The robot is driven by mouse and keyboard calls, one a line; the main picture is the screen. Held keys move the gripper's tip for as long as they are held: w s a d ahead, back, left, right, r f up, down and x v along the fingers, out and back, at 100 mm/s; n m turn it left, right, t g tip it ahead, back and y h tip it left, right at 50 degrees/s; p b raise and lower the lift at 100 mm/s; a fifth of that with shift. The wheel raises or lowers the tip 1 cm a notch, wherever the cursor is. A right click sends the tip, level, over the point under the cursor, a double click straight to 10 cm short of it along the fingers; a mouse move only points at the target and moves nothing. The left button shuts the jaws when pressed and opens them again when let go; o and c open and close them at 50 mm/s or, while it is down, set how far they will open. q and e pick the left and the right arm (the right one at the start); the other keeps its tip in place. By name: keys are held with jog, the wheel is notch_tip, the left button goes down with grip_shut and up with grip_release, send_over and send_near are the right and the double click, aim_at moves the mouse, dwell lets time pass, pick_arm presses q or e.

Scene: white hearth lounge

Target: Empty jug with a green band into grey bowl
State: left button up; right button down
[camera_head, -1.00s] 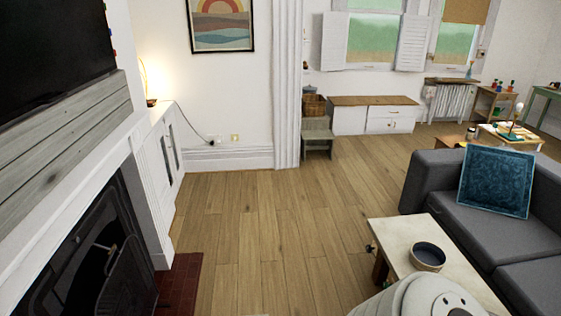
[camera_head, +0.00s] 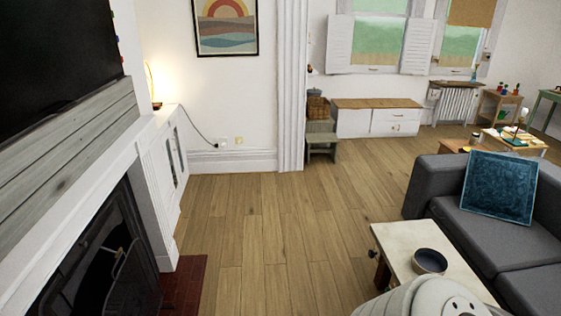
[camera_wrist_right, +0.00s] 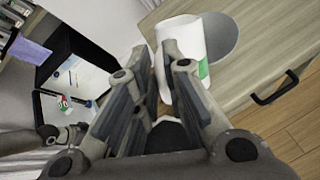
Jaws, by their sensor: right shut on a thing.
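The bowl (camera_head: 431,261), dark grey inside with a paler rim, stands on the cream-topped low table at the lower right of the head view. The white jug with a green band (camera_wrist_right: 190,42) shows in the right wrist view, tilted in the picture, with part of the green band at its right side. My right gripper (camera_wrist_right: 157,75) is shut on the jug, its fingers covering part of it. What is in the jug cannot be seen. My right gripper and the jug do not show in the head view. My left gripper is in neither view.
The low table (camera_head: 407,241) stands beside a grey sofa (camera_head: 435,178) with a blue cushion (camera_head: 499,186). The fireplace (camera_head: 105,262) and its red hearth (camera_head: 184,283) are at the left. The wooden floor (camera_head: 275,225) between is clear. A wooden surface with a black handle (camera_wrist_right: 275,91) lies behind the jug.

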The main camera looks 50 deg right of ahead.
jog(key=shift+w+f+m+g+p, duration=0.3)
jog(key=shift+w+f+g+p, duration=0.15)
jog(key=shift+w+g+p, duration=0.5)
jog(key=shift+w+g, duration=0.1)
jog(key=shift+g, duration=0.35)
jog(key=shift+w+g+b, duration=0.3)
jog(key=shift+b, duration=0.25)
jog(key=shift+m, duration=0.3)
jog(key=shift+r+h, duration=0.15)
jog(key=shift+h, duration=0.15)
jog(key=shift+w+a+r+p, duration=0.1)
jog(key=shift+w+r+p, duration=0.1)
jog(key=shift+p, duration=0.25)
jog(key=shift+w+r+g+h, duration=0.1)
jog(key=shift+r+g+h, duration=0.05)
jog(key=shift+g+h, duration=0.25)
